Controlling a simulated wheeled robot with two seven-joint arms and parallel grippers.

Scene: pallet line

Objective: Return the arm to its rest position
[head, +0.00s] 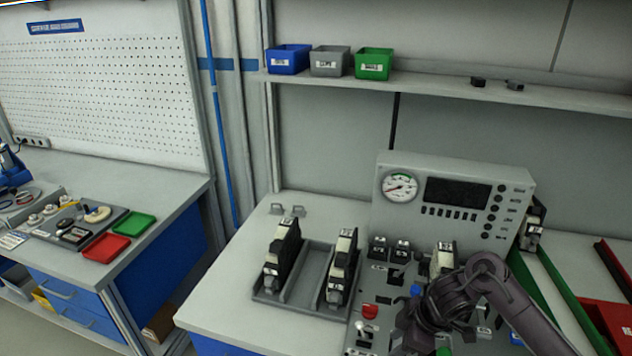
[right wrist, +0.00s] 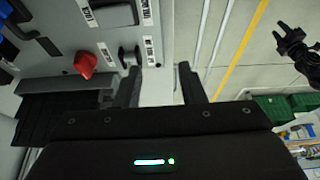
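My right arm comes in from the lower right in the head view, with its wrist over the control panel (head: 378,286); the arm hides its fingertips there. In the right wrist view my right gripper (right wrist: 160,84) has its two fingers apart with nothing between them. A dark two-pronged gripper, seemingly my left one (right wrist: 285,38), shows at the upper right of the right wrist view, over the floor. Its prongs look apart and empty. My left arm is not in the head view.
A grey console with a gauge (head: 452,200) stands behind the panel. A grey rack (head: 313,270) holds two black-and-white devices left of it. A red knob (right wrist: 84,64) is close to my right gripper. Green rails (head: 556,300) and a red tray (head: 606,318) lie at right.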

